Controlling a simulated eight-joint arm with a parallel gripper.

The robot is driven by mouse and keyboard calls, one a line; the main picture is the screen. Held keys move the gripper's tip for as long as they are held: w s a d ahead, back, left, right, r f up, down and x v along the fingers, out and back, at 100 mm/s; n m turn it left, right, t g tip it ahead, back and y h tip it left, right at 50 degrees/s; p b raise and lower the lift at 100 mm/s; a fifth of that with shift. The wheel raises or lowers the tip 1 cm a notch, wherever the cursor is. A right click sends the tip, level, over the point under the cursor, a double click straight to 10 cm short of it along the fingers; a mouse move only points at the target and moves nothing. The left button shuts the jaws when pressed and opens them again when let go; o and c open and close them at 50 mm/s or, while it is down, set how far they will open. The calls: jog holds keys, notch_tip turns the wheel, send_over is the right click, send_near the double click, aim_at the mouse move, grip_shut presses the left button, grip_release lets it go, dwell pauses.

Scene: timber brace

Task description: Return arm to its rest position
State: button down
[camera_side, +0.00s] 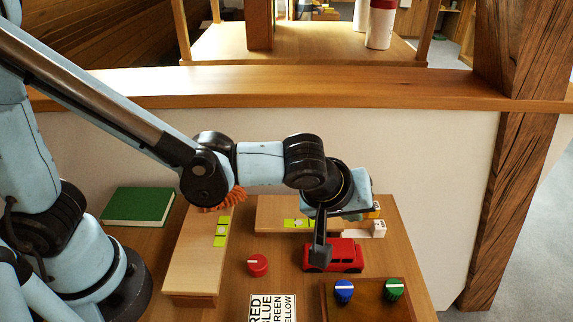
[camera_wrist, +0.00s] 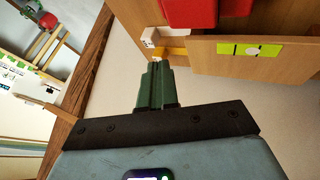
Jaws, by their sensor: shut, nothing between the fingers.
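My gripper (camera_side: 320,256) hangs at the end of my light blue arm, low over the wooden table (camera_side: 395,262). Its fingers point down right beside the red toy car (camera_side: 347,256); in the side view they overlap the car's left end, and I cannot tell whether they touch it. In the wrist view the green-grey fingers (camera_wrist: 156,80) are together with nothing between them. The red car also shows in part at the top of the wrist view (camera_wrist: 195,10).
A wooden block with a yellow-green label (camera_side: 270,210) stands behind the car, another (camera_side: 205,250) to the left. A low wall (camera_side: 420,150) rises behind.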

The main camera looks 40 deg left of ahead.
jog(key=s+a+r+m, duration=0.1)
jog(key=s+a+m, duration=0.1)
jog(key=a, duration=0.5)
jog(key=s+a+r+m, duration=0.2)
jog(key=s+a+m, duration=0.1)
jog(key=a, duration=0.5)
jog(key=s+a+r+m, duration=0.1)
jog(key=s+a+m, duration=0.1)
jog(key=a, duration=0.5)
jog(key=shift+s+a+r+m+y, duration=0.2)
jog(key=shift+a+r+m+y, duration=0.1)
jog(key=shift+m, duration=0.1)
